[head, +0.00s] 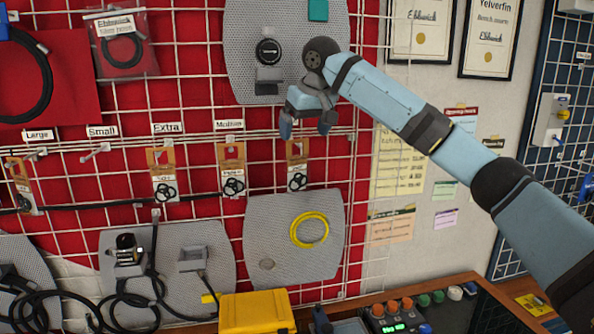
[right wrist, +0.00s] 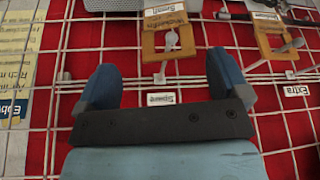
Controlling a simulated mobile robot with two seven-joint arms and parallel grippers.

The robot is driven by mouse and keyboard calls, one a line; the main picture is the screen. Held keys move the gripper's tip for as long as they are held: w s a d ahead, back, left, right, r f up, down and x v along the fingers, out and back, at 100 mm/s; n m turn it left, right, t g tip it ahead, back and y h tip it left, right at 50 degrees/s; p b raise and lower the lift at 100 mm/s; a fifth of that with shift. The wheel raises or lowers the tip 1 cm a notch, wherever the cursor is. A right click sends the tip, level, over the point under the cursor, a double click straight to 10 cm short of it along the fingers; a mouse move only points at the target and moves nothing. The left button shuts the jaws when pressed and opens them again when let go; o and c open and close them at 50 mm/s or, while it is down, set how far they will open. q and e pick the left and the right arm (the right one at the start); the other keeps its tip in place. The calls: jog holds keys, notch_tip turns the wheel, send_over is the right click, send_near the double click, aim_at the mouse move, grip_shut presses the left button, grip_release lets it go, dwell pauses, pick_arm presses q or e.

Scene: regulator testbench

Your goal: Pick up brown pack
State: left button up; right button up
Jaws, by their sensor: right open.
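Several brown packs with black rings hang in a row on the red wall grid. In the head view they are at the far left (head: 22,188), left of centre (head: 163,173), at the middle (head: 232,170) and rightmost (head: 298,165). My right gripper (head: 306,125) is open and empty, just above the rightmost pack in the picture. In the right wrist view, a brown pack (right wrist: 150,46) shows beyond the open fingers (right wrist: 165,85), with a gap between. Another brown pack (right wrist: 268,40) hangs to its right. I do not see my left gripper.
White grid wires and labels such as Medium (head: 229,125) surround the packs. Grey panels hold a black gauge (head: 268,52) above and a yellow ring (head: 309,230) below. A yellow box (head: 257,312) and a device with buttons (head: 393,318) stand at the bottom.

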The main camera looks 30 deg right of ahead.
aim_at(298, 156)
jog(key=x, duration=0.1)
jog(key=p+x, duration=0.1)
jog(key=x, duration=0.1)
jog(key=p+x, duration=0.1)
jog(key=x, duration=0.1)
jog(key=shift+s+a+f, duration=0.2)
jog(key=shift+a+f, duration=0.1)
jog(key=shift+a, duration=0.1)
jog(key=shift+w+f, duration=0.15)
jog(key=shift+f, duration=0.1)
jog(key=shift+c, duration=1.3)
jog(key=c, duration=0.9)
jog(key=shift+c, duration=0.2)
jog(key=shift+r, duration=0.1)
